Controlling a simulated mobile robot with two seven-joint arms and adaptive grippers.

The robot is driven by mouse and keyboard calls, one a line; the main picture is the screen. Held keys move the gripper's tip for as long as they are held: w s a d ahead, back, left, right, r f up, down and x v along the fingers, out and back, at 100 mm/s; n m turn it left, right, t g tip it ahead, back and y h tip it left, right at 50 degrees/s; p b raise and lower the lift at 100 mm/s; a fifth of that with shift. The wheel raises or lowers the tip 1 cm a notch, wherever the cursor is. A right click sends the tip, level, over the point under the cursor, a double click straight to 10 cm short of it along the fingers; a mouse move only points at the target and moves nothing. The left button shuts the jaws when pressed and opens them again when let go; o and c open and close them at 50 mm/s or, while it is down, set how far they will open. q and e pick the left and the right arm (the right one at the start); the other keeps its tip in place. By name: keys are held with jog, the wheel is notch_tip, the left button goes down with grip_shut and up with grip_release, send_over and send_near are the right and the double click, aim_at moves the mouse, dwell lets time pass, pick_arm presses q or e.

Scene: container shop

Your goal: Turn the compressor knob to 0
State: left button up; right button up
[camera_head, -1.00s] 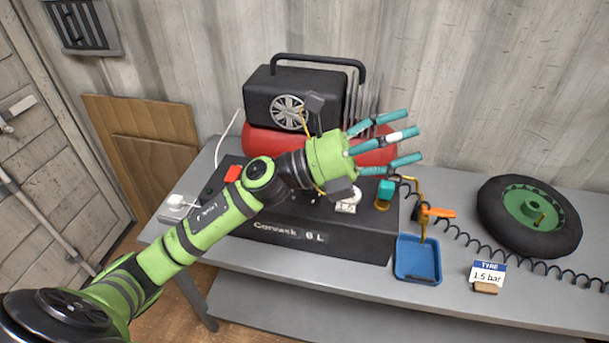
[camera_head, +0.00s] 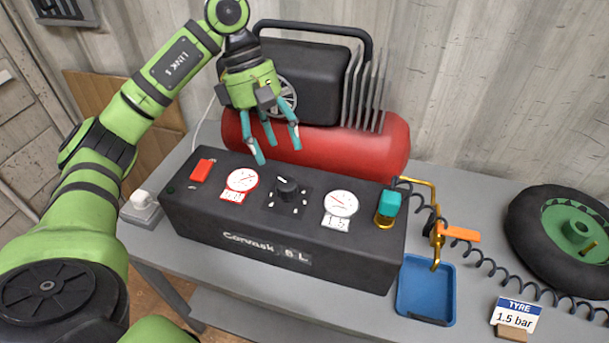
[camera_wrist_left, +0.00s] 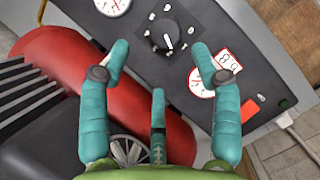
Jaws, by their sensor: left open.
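The compressor knob (camera_head: 287,188) is a black dial with a pale pointer line, ringed by white marks on the top of the dark compressor box (camera_head: 215,226). In the left wrist view the knob (camera_wrist_left: 165,34) lies beyond and between the fingertips. My left gripper (camera_head: 276,148) has teal fingers spread open, empty, pointing down, above and behind the knob, apart from it. It also shows in the left wrist view (camera_wrist_left: 160,62). A red-rimmed gauge (camera_head: 242,180) is left of the knob and a white gauge (camera_head: 341,204) right of it. My right gripper is not in view.
A red tank (camera_head: 395,145) with a black motor stands behind the box. A red switch (camera_head: 202,170) sits at the box's left, a teal-capped brass fitting (camera_head: 388,206) at its right. A blue tray (camera_head: 426,289), coiled hose, wheel (camera_head: 562,232) and "1.5 bar" sign (camera_head: 515,315) are rightward.

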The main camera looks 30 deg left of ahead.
aim_at(286, 182)
pick_arm(q)
jog(key=x, duration=0.2)
jog(key=s+x, duration=0.1)
jog(key=x, duration=0.1)
jog(key=shift+f+p, duration=0.15)
jog(key=shift+p, duration=0.15)
jog(key=x, duration=0.3)
jog(key=shift+f+p, duration=0.1)
jog(key=shift+p, duration=0.2)
jog(key=shift+w+d+f, duration=0.1)
jog(key=c, duration=1.1)
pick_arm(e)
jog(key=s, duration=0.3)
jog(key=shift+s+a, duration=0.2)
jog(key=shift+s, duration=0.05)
